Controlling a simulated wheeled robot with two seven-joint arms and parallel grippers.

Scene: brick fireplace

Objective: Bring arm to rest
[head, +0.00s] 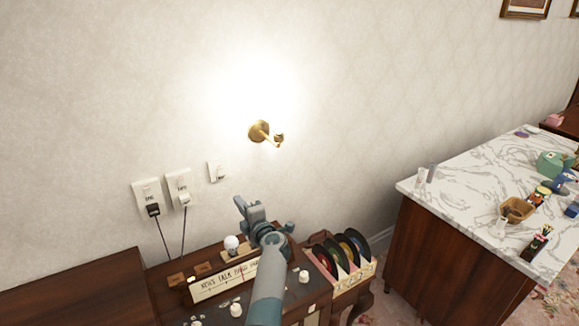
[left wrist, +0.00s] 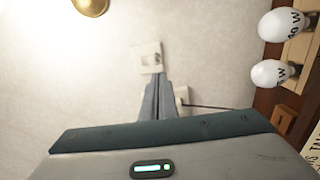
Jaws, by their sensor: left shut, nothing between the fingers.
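My left arm comes up from the bottom of the head view. Its gripper (head: 241,204) is raised above the wooden radio-like cabinet (head: 218,308), in front of the wall and a little below the small wall switch (head: 216,172). In the left wrist view the two fingers (left wrist: 158,98) are together, with nothing between them. They point at the white switch plate (left wrist: 146,57); I cannot tell the exact gap to the wall. My right gripper is in neither view.
Two wall plates with plugs (head: 148,199) (head: 178,188) are at left. A lit brass lamp (head: 259,132) is above. A white bulb (head: 232,243) stands beside my arm. Records in a rack (head: 369,270) are to the right, and a marble-topped counter (head: 465,190) with small items stands further right.

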